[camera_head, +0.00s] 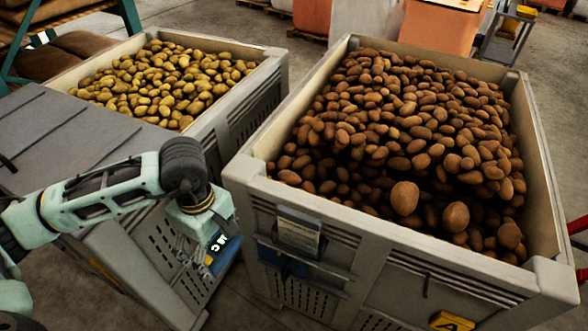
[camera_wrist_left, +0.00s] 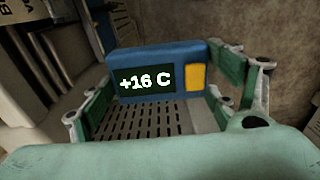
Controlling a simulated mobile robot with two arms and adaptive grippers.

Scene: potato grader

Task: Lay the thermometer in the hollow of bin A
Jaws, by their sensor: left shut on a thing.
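The thermometer (camera_wrist_left: 195,57) is a blue box with a yellow button and a dark display reading +16 C. My left gripper (camera_wrist_left: 168,92) is shut on it, with green fingers on both sides. In the head view the left gripper (camera_head: 216,250) points down beside the near left of bin A, outside it and below its rim. The thermometer (camera_head: 218,243) shows there only in part. Bin A (camera_head: 385,232) is the large grey crate at right with a yellow A plate. It holds brown potatoes, with a dark hollow toward its front. My right gripper is not in view.
A second grey bin (camera_head: 225,128) of yellowish potatoes stands at the left back. A grey slatted surface (camera_head: 60,130) lies left, behind my left arm. A paper label (camera_head: 299,230) hangs on bin A's front. Bin A's raised walls and corner posts surround the potatoes.

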